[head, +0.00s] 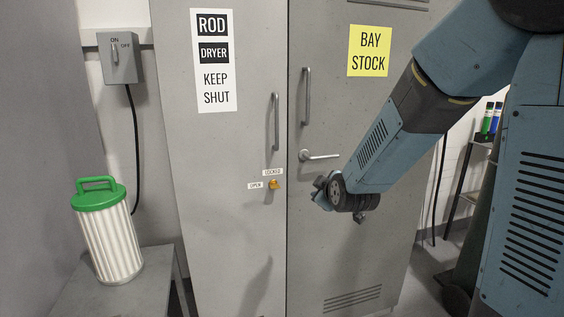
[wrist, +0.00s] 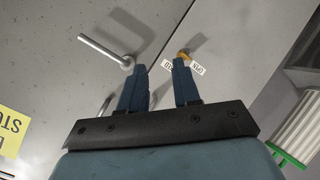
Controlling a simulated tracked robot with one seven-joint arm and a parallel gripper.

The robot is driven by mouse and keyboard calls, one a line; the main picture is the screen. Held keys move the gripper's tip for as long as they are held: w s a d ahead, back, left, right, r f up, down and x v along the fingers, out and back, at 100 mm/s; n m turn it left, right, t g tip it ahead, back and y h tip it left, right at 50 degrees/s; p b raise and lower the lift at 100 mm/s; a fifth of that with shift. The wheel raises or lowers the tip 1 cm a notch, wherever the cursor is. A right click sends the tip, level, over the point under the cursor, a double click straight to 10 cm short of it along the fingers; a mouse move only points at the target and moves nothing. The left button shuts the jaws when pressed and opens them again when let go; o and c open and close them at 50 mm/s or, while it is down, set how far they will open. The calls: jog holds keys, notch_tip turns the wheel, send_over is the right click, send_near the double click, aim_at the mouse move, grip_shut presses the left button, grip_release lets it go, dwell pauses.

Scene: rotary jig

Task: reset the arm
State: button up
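My arm reaches in from the upper right of the head view, bent down and left towards the grey cabinet. My gripper (head: 322,190) is in front of the right-hand door, just below the lever handle (head: 320,156). In the wrist view my gripper (wrist: 159,67) has its two blue fingers apart with only grey door surface showing between them, so it is open and empty. The orange knob (head: 273,184) by the "LOCKED" and "OPEN" labels is left of it; in the wrist view the knob (wrist: 183,54) shows just past one fingertip. Contact with the door cannot be told.
The "ROD DRYER KEEP SHUT" door (head: 225,150) and "BAY STOCK" door (head: 345,100) look closed. A ribbed canister (head: 110,240) with a green lid stands on a grey stand (head: 155,290) at left. A wall switch box (head: 120,58) hangs above. A shelf with bottles (head: 490,120) is at right.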

jog(key=s+d+r+m+g, duration=0.2)
jog(key=s+d+r+m, duration=0.1)
jog(key=s, duration=0.6)
jog(key=s+d+r+m+g+h, duration=0.1)
jog(key=s+d+m, duration=0.4)
jog(key=s, duration=0.5)
jog(key=s+d+r+m+g+h, duration=0.1)
jog(key=s+d+r+m+g, duration=0.2)
jog(key=s, duration=0.7)
notch_tip(320, 180, up, 3)
jog(key=shift+d+f+m+g, duration=0.15)
jog(key=shift+d+m+g, duration=0.25)
jog(key=shift+d+g, duration=0.25)
jog(key=shift+o, duration=0.8)
